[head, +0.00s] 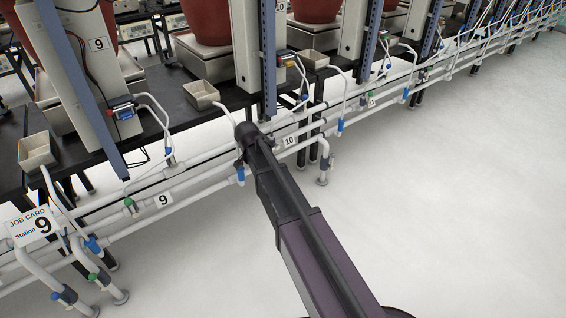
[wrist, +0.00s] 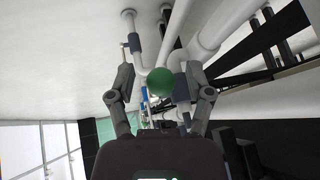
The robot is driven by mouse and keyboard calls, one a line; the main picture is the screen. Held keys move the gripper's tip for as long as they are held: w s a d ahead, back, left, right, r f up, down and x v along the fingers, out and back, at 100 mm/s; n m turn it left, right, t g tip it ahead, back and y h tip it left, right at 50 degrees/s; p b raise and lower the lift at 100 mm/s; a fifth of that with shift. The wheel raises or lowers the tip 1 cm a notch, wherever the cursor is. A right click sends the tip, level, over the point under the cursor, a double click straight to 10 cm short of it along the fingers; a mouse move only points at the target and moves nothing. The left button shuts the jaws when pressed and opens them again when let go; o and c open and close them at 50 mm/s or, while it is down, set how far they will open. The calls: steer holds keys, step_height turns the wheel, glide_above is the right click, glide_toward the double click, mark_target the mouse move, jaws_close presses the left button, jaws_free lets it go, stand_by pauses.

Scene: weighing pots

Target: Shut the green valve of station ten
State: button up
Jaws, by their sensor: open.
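The green valve knob (wrist: 160,82) shows in the wrist view as a round green ball in front of white pipes. My gripper (wrist: 162,62) is open, with one finger on each side of the knob in the picture. I cannot tell whether either finger touches it. In the head view my gripper (head: 245,132) is at the pipes just left of the station 10 label (head: 289,141). The arm covers that spot, so I cannot make out the valve clearly there.
White pipes (head: 200,180) run along the front of the bench. A blue-handled valve (head: 241,173) hangs close below my gripper. Station 9's green valve (head: 129,203) and its label (head: 163,199) are to the left. The pale floor (head: 450,200) at right is clear.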

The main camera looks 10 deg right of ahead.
steer(key=shift+r, duration=0.15)
steer(key=shift+w+d+r+g+y+p, duration=0.1)
steer(key=shift+r+g+y+p, duration=0.4)
steer(key=shift+y+p, duration=0.55)
steer(key=shift+w+d+r+m+g+y+p, duration=0.1)
steer(key=shift+d+r+m+g+y+p, duration=0.1)
steer(key=shift+r+g+y+p, duration=0.45)
steer(key=shift+w+d+r+m+g+y+p, duration=0.15)
steer(key=shift+g+y+p, duration=0.3)
steer(key=shift+y+p, duration=0.45)
steer(key=shift+s+r+p, duration=0.2)
steer(key=shift+r+p, duration=0.2)
steer(key=shift+p, duration=0.05)
steer(key=p+v, duration=1.3)
steer(key=s+d+f+n+b, duration=0.2)
steer(key=s+d+n, duration=0.1)
steer(key=s, duration=0.4)
steer(key=s+d+f+n+g+h+b, duration=0.1)
steer(key=s+d+f+n+b, duration=0.1)
steer(key=s, duration=0.6)
steer(key=s+d+f+n+g+b, duration=0.1)
steer(key=s+d+f+n+b, duration=0.1)
steer(key=s+d+n, duration=0.2)
steer(key=shift+s+d+f+n+h, duration=0.3)
steer(key=shift+s+n, duration=0.65)
steer(key=shift+s, duration=1.2)
steer(key=shift+r, duration=0.15)
